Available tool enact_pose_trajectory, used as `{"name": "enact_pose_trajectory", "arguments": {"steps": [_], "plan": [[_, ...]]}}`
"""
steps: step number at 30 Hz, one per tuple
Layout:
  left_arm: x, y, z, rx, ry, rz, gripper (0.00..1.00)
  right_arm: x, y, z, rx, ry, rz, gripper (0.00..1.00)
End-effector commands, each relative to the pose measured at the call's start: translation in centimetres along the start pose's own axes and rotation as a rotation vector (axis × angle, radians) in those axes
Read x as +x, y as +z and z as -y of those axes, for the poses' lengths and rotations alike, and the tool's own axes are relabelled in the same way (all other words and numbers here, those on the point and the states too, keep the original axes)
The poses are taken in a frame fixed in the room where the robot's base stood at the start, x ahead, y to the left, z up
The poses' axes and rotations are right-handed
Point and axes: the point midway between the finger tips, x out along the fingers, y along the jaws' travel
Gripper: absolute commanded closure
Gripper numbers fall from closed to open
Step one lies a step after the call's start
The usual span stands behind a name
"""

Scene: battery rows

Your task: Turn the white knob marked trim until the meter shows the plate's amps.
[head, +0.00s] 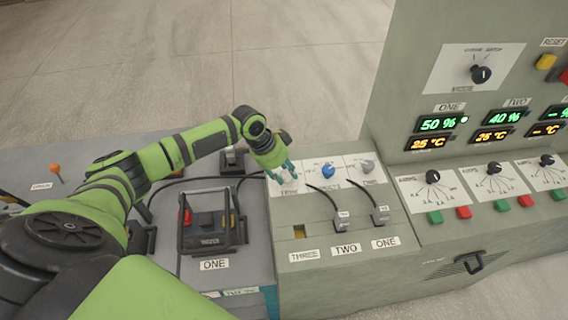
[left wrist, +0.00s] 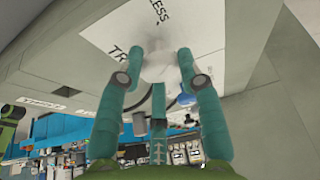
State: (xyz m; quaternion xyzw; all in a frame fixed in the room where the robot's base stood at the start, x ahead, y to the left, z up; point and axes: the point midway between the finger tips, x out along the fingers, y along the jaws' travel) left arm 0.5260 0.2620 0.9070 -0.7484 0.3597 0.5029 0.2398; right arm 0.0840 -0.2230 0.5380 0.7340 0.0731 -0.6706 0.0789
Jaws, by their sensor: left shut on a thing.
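The white trim knob (left wrist: 160,68) sits on a white label plate (left wrist: 112,28) in the left wrist view, where "LESS" and the start of "TRIM" can be read. My left gripper (left wrist: 158,72) has its green fingers closed around the knob from both sides. In the head view the left gripper (head: 284,174) is over the leftmost label plate (head: 289,187) of the grey console, and its fingers mostly hide the knob. I cannot make out a meter or a plate reading in amps. My right gripper is not in view.
A blue knob (head: 327,171) and a grey knob (head: 367,167) stand to the right on the same console. Black cables run to plugs (head: 342,219) marked two and one. A cabinet (head: 408,55) with displays, dials and buttons rises at the right. A black-handled unit (head: 207,220) is left.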

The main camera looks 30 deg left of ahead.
Motion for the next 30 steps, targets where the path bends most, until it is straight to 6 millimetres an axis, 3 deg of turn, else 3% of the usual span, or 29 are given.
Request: {"name": "enact_pose_trajectory", "arguments": {"steps": [9, 10, 12, 23, 30], "plan": [[-0.2, -0.6, 0.1, -0.011, -0.009, -0.017, 0.96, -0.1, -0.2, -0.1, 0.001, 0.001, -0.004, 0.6], [-0.2, -0.6, 0.1, -0.011, -0.009, -0.017, 0.6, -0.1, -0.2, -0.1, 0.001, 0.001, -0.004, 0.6], [-0.2, -0.6, 0.1, -0.011, -0.009, -0.017, 0.4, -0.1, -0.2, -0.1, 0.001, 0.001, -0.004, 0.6], [-0.3, -0.3, 0.1, -0.011, -0.008, -0.008, 0.4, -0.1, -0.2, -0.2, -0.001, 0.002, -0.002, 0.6], [-3.9, -0.2, 0.2, -0.009, -0.011, -0.008, 0.4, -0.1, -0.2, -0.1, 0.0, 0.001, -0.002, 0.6]]}}
